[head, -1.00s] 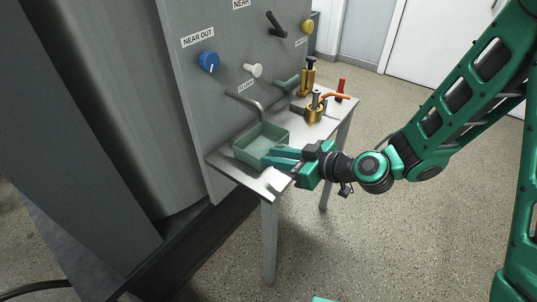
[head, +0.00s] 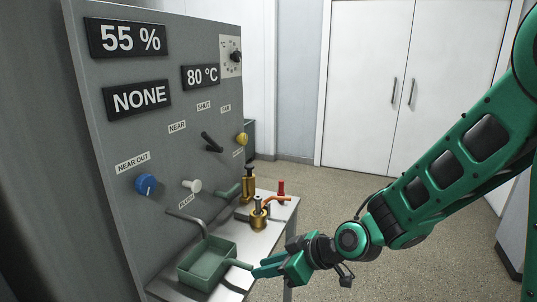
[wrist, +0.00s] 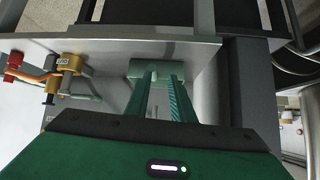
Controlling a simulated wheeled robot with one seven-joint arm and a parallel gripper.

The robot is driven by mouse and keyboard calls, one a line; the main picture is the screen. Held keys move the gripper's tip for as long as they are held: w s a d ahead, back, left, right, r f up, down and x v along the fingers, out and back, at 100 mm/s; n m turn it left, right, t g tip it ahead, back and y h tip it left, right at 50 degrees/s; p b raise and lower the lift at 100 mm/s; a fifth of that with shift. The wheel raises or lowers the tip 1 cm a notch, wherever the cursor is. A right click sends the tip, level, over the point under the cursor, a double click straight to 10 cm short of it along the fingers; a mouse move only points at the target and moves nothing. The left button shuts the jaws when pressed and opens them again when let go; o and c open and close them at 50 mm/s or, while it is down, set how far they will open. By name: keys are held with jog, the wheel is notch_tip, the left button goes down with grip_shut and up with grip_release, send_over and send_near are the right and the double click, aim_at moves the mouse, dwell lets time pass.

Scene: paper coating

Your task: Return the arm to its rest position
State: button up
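My arm (head: 440,185) reaches in from the right in the head view, bent low at the wrist. My gripper (head: 256,269) is at its left end, beside the small table. Its two fingers are apart, with a gap between them, and hold nothing that I can see. In the wrist view the gripper (wrist: 163,80) points at the green tray (wrist: 140,67). In the head view the open green tray (head: 206,266) sits on the table, its short handle (head: 238,264) towards my fingertips. The fingertips look clear of the handle, though the exact gap is hard to judge.
A grey panel (head: 110,155) stands left, with a blue knob (head: 145,184), levers and displays reading 55 %, NONE and 80 °C. Brass fittings (head: 249,187) and a red-topped piece (head: 281,188) stand on the metal table (head: 235,283). Open floor (head: 345,205) lies behind, before white doors (head: 370,85).

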jog(key=s+d+r+m+h, duration=0.2)
jog(key=d+r+m+h, duration=0.15)
jog(key=d, duration=0.65)
jog(key=s+d+r+m+h, duration=0.25)
jog(key=d+m, duration=0.25)
jog(key=d, duration=0.6)
jog(key=s+d+r+m+h, duration=0.2)
jog(key=d+r+m+h, duration=0.15)
jog(key=d, duration=0.65)
jog(key=s+d+f+m+g, duration=0.1)
jog(key=s+d+m+g, duration=0.1)
jog(key=s+d, duration=0.3)
jog(key=s+d+f+m+g, duration=0.2)
jog(key=s+d+m, duration=0.2)
jog(key=s, duration=0.7)
jog(key=shift+d+g+y, duration=0.4)
jog(key=shift+d+y, duration=0.05)
jog(key=shift+d, duration=0.35)
jog(key=shift+f, duration=0.1)
jog(key=shift+w+f, duration=0.25)
jog(key=shift+w, duration=0.35)
